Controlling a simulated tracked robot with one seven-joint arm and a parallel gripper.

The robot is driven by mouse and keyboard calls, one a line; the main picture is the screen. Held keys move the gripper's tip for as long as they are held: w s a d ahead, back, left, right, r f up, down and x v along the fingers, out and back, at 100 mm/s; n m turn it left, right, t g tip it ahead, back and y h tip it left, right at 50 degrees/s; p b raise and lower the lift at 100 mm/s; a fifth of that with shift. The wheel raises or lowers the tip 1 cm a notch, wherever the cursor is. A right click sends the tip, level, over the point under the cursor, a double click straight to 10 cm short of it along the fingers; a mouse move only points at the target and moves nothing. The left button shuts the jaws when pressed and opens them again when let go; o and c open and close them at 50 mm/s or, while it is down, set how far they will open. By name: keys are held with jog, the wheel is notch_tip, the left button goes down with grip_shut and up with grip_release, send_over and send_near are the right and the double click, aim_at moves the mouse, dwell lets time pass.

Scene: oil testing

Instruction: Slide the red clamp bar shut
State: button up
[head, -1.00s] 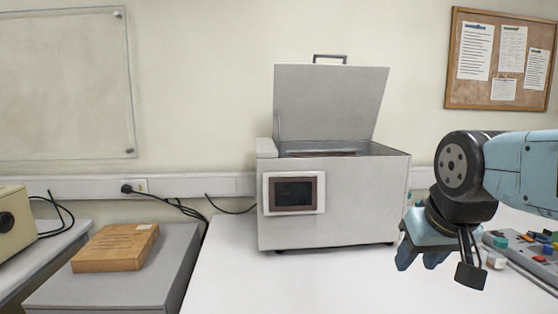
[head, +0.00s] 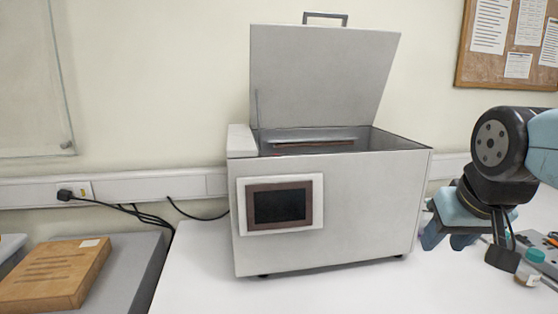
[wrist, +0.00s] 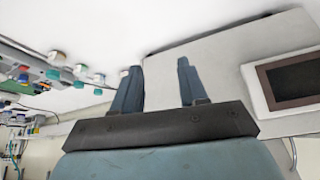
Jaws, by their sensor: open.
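A grey metal box (head: 345,215) stands on the white bench with its lid (head: 322,78) raised. Inside, near the back, a thin reddish bar (head: 313,143) shows just above the front rim. It looks like the red clamp bar, but most of the inside is hidden by the front wall. My gripper (head: 446,240) is open and empty, pointing down to the right of the box and outside it. In the wrist view, its two fingers (wrist: 160,68) are apart with nothing between them, and the box's front panel is to their right.
The raised lid with its handle (head: 325,17) stands over the back of the box. Small bottles and coloured parts (head: 535,258) lie on the bench at the right. A wooden block (head: 55,275) lies on a grey cabinet at the left. The bench left of the box is clear.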

jog(key=shift+o, duration=0.7)
jog(key=shift+a, duration=0.1)
jog(key=shift+o, duration=0.8)
jog(key=shift+w+r, duration=0.15)
jog(key=shift+r, duration=0.15)
jog(key=w+a+r+m+g, duration=0.3)
jog(key=w+a+r+m, duration=0.1)
jog(key=w+a+r, duration=0.6)
jog(key=w+a+r+m+g, duration=0.3)
jog(key=w+a+r+m, duration=0.35)
jog(key=w, duration=0.55)
jog(key=w+a+m+g+h, duration=0.1)
jog(key=w+a, duration=0.1)
jog(key=a, duration=0.5)
jog(key=w+a+m+g, duration=0.1)
jog(key=w+a, duration=0.2)
jog(key=a, duration=0.5)
jog(key=x, duration=1.3)
jog(key=shift+d+f, duration=0.1)
jog(key=shift+d, duration=0.05)
grip_shut()
